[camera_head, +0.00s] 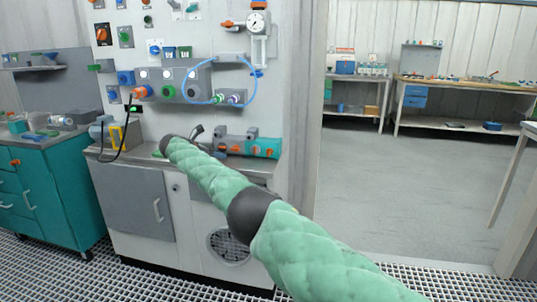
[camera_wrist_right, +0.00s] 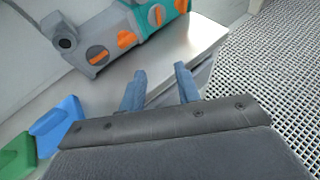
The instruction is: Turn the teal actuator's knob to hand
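The teal actuator (camera_head: 264,144) is the teal end of a grey unit on the bench top. In the right wrist view the teal part (camera_wrist_right: 147,29) is at the top, cut off by the frame edge. It carries a round grey knob with an orange bar (camera_wrist_right: 156,15). My right gripper (camera_wrist_right: 160,71) is open and empty, its two blue-grey fingers apart. It is in front of the unit, over the bench edge, and touches no knob. In the head view my arm hides most of the gripper. My left gripper is in neither view.
On the grey unit are an orange part (camera_wrist_right: 127,39) and another grey knob with an orange bar (camera_wrist_right: 97,54). Blue (camera_wrist_right: 58,124) and green (camera_wrist_right: 14,156) blocks lie at the wrist view's left. A wall panel (camera_head: 125,60) stands behind the bench. Open floor (camera_head: 390,190) lies right.

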